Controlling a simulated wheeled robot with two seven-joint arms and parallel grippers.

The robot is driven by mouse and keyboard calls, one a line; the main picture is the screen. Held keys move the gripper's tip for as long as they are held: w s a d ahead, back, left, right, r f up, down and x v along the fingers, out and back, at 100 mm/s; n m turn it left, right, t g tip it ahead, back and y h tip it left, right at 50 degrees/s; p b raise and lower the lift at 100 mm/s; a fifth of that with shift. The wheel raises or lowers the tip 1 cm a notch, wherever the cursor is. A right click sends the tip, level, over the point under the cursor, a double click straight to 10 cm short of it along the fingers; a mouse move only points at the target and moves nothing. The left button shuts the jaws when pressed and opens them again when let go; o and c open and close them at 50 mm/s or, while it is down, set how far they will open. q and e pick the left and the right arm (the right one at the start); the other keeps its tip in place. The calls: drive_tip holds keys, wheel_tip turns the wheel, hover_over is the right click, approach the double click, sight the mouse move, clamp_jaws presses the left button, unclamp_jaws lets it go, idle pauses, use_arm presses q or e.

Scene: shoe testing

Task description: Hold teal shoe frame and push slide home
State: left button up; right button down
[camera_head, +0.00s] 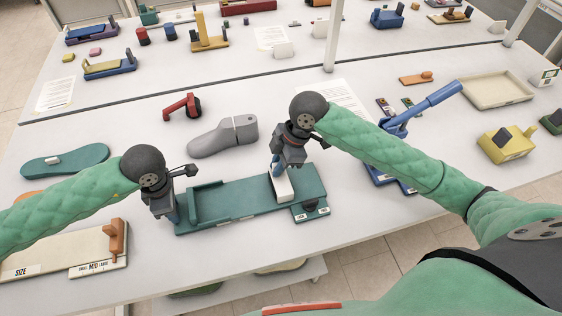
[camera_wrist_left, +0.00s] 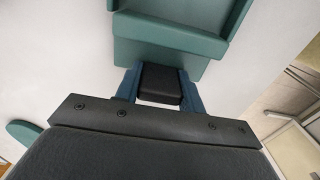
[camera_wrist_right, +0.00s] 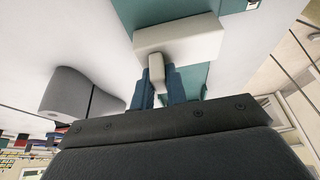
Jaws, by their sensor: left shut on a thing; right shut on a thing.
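The long teal shoe frame (camera_head: 232,206) lies on the white table, with a raised wall at its left end and small labels near its right end. My left gripper (camera_head: 172,213) is shut on a black tab (camera_wrist_left: 160,83) at the frame's left end. The teal frame (camera_wrist_left: 168,38) lies just beyond that tab in the left wrist view. The white slide (camera_head: 283,187) sits across the frame's right part, well apart from the left wall. My right gripper (camera_head: 275,170) is shut on the slide's pale knob (camera_wrist_right: 156,70). The slide's bar (camera_wrist_right: 180,37) shows beyond the fingers.
A grey shoe last (camera_head: 222,137) and a red clamp-like tool (camera_head: 182,107) lie behind the frame. A blue lever device (camera_head: 425,105) stands right of my right gripper. A beige size board (camera_head: 62,252) is at front left, close to my left arm.

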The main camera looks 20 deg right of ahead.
use_arm(q)
drive_tip(key=shift+s+d, duration=0.1)
drive_tip(key=shift+d, duration=0.05)
use_arm(e)
drive_tip(key=shift+s+a, duration=0.1)
drive_tip(key=shift+a, duration=0.05)
drive_tip(key=c, duration=1.4)
unclamp_jaws()
drive_tip(key=shift+r, duration=0.1)
drive_tip(key=v, duration=1.2)
use_arm(q)
drive_tip(key=o, duration=1.2)
drive_tip(key=shift+r, duration=0.15)
